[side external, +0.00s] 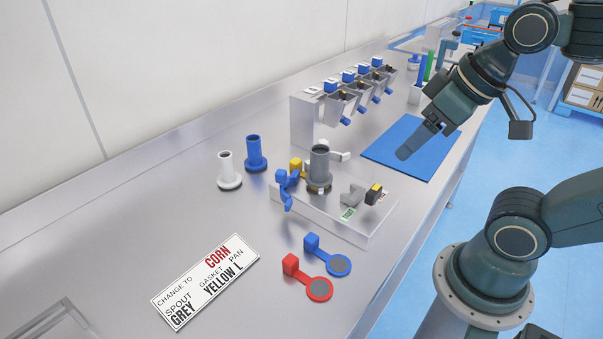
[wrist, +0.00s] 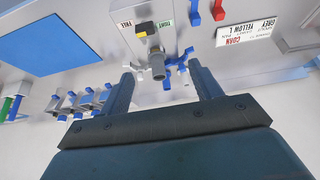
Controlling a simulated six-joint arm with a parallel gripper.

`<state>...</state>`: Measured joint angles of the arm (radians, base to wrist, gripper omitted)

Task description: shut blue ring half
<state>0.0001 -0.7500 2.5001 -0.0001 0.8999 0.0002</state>
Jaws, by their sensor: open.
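The blue ring half (side external: 287,188) stands at the left end of the metal fixture (side external: 345,228), swung out from the grey spout (side external: 319,165). In the wrist view a blue part (wrist: 187,53) beside the spout appears to be this half. The spout stands upright on the fixture. A white part (side external: 338,152), seemingly the other ring half, sticks out behind it to the right. My gripper (side external: 404,153) is open and empty, above the blue mat and apart from the fixture. Its two fingers (wrist: 165,84) show apart in the wrist view.
A blue spout (side external: 255,153) and a white spout (side external: 229,172) stand left of the fixture. A black-and-yellow-topped handle (side external: 374,193) is on its right end. Red (side external: 319,289) and blue (side external: 339,265) flat round pieces and a sign (side external: 206,283) lie in front. Hoppers (side external: 345,100) stand behind. The blue mat (side external: 412,147) is clear.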

